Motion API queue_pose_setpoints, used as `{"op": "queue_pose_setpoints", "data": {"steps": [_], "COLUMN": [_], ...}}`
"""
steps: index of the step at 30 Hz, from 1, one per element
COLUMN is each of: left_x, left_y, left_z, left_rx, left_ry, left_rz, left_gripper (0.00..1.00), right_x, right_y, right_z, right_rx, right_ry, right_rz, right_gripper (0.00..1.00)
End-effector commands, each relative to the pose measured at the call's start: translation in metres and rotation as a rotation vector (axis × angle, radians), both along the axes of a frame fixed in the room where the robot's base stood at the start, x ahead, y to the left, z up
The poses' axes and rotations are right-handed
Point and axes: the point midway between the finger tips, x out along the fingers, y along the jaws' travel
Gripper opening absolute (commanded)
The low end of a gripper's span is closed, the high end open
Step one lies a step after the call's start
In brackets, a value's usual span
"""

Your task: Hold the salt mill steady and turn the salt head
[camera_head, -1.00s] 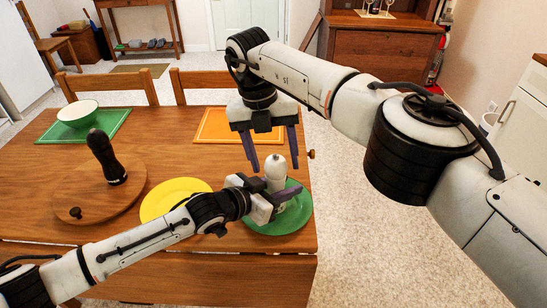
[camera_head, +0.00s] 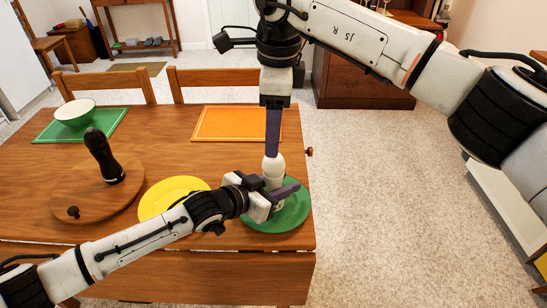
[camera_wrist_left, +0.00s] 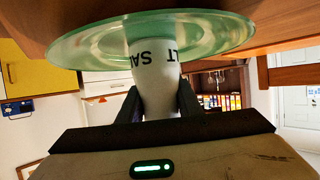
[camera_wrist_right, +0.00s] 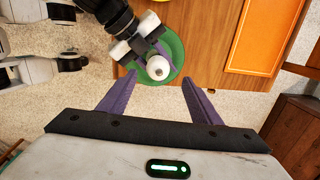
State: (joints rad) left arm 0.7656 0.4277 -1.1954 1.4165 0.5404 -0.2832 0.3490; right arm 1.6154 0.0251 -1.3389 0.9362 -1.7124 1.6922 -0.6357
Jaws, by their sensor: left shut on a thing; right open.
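The white salt mill (camera_head: 274,166) stands upright on the green plate (camera_head: 293,214) at the table's right end. The left wrist view shows the mill's body (camera_wrist_left: 155,85) with "SALT" lettering on it. My left gripper (camera_head: 278,194) is shut on the mill's body, with a finger on each side. My right gripper (camera_head: 273,150) points down above the mill's head. In the right wrist view its fingers (camera_wrist_right: 155,95) are open and wide apart, and the round white head (camera_wrist_right: 158,67) shows beyond and between them. They do not appear to touch it.
A yellow plate (camera_head: 170,196) lies left of the green plate. A black mill (camera_head: 103,155) stands on a round wooden board (camera_head: 75,196). Chair backs line the far edge.

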Motion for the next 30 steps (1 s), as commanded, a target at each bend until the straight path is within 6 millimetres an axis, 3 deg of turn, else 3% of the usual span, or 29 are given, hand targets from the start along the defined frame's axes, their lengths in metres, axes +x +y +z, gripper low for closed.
{"op": "queue_pose_setpoints", "data": {"steps": [6,14,19,30], "left_x": [0.001,0.001,0.001,0.001], "left_y": [0.001,0.001,0.001,0.001], "left_z": [-0.001,-0.001,-0.001,0.000], "left_rx": [0.002,0.003,0.003,0.003], "left_ry": [0.001,0.000,0.000,0.000], "left_rz": [0.002,0.001,0.001,0.001], "left_gripper": [0.00,0.00,0.00,0.00], "right_x": [-0.010,-0.016,-0.014,-0.004], "right_y": [-0.009,-0.013,-0.011,-0.004], "right_z": [0.026,0.035,0.016,-0.055], "right_rx": [-0.010,-0.024,-0.026,-0.025], "right_ry": [-0.062,-0.098,-0.095,-0.095], "right_rz": [0.442,0.661,0.671,0.668], "right_gripper": [0.58,0.58,0.58,0.58]}}
